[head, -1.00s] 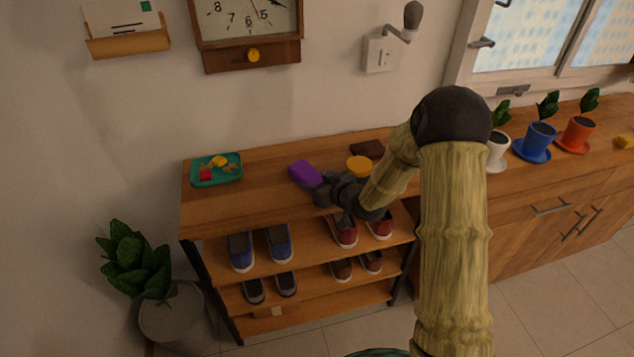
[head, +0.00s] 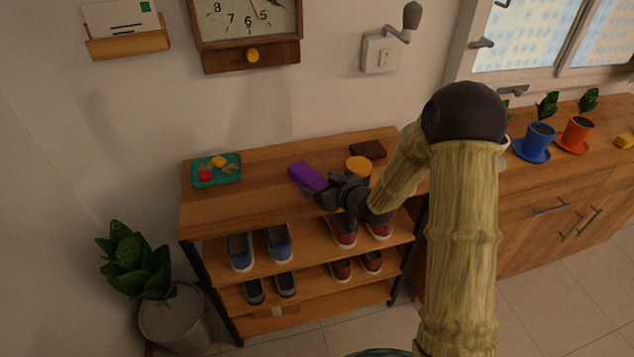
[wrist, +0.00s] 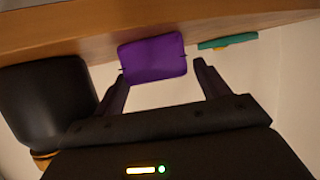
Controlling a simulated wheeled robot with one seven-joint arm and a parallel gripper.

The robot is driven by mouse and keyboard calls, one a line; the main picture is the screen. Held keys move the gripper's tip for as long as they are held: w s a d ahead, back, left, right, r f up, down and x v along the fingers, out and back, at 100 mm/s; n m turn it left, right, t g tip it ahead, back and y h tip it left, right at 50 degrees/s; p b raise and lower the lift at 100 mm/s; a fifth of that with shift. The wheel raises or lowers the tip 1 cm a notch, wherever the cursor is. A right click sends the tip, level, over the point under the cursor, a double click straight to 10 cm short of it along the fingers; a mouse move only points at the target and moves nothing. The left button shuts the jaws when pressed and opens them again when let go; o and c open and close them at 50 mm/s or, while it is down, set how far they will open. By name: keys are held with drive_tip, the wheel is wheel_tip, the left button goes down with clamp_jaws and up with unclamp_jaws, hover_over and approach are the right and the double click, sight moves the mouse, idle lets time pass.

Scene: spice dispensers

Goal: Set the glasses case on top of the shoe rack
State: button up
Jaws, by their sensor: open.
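The purple glasses case (head: 306,176) lies on the wooden top of the shoe rack (head: 230,212), near its middle. My gripper (head: 326,192) is at the case's near right end, coming from the right. In the wrist view, my gripper (wrist: 163,75) has its two fingers spread apart. The glasses case (wrist: 153,58) shows just beyond and between the fingertips, against the wood. A gap shows between the right finger and the case; whether the left fingertip touches it I cannot tell.
A teal tray (head: 190,180) with small items stands on the rack's left end. A yellow round object (head: 358,167) and a dark brown wallet-like item (head: 368,149) lie right of the case. Shoes fill the lower shelves. A potted plant (head: 135,265) stands at left.

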drive_tip(key=v, duration=0.9)
drive_tip(key=shift+s+d+r, duration=0.1)
drive_tip(key=shift+d+r, duration=0.05)
drive_tip(key=s+d+m+g+h, duration=0.4)
drive_tip(key=s+d+h, duration=0.4)
drive_tip(key=d, duration=0.1)
drive_tip(key=s+r+m+g, duration=0.1)
drive_tip(key=s+m+g, duration=0.2)
drive_tip(key=s, duration=0.7)
drive_tip(key=shift+s+d+r+m+g, duration=0.3)
drive_tip(key=shift+r+g, duration=0.05)
drive_tip(key=shift+g, duration=0.25)
